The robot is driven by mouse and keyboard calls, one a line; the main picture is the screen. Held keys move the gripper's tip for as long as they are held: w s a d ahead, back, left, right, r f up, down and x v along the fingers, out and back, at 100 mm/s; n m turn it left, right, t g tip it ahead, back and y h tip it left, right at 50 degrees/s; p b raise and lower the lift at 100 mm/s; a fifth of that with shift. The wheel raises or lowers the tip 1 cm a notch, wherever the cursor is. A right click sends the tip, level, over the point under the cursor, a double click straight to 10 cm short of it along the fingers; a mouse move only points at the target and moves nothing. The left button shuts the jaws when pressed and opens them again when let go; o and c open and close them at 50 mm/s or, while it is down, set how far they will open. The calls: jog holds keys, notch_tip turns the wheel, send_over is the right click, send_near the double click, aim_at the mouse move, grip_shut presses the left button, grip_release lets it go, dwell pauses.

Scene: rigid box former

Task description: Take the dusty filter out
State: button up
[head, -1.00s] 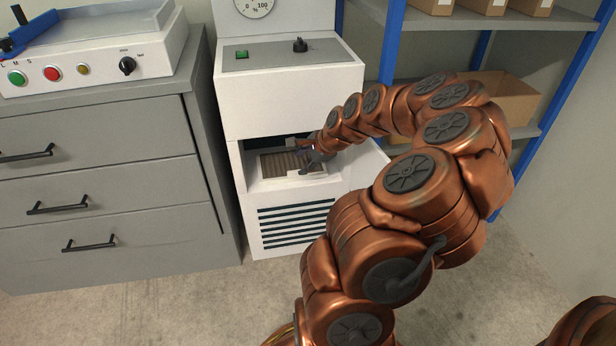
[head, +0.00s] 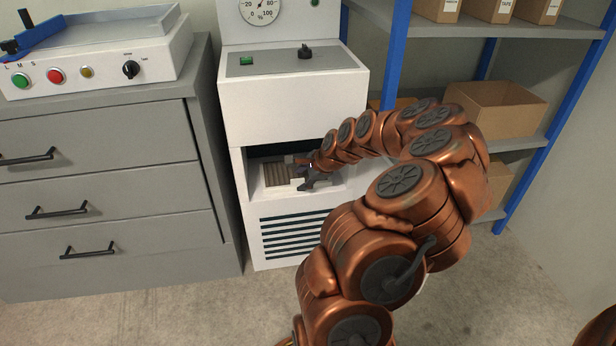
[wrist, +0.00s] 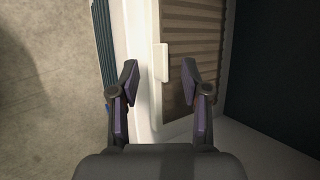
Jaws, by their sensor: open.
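The dusty filter (head: 277,174) is a brown pleated panel in a pale frame, lying inside the open bay of the white machine. In the wrist view the filter (wrist: 205,45) has a small pale tab (wrist: 161,62) on its near edge. My gripper (head: 304,172) is at the bay opening, at the filter's right side in the head view. In the wrist view my gripper (wrist: 159,75) is open, with one finger on each side of the tab's line. The tab shows between the fingertips, and no grip on it is visible. My gripper hides part of the filter in the head view.
The white machine (head: 292,105) has a vent grille (head: 296,237) below the bay. A grey drawer cabinet (head: 100,190) stands close on its left. A blue-posted shelf with boxes (head: 494,106) stands to the right. The floor (head: 180,318) in front is clear.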

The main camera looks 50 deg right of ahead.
jog(key=shift+x, duration=1.1)
grip_shut()
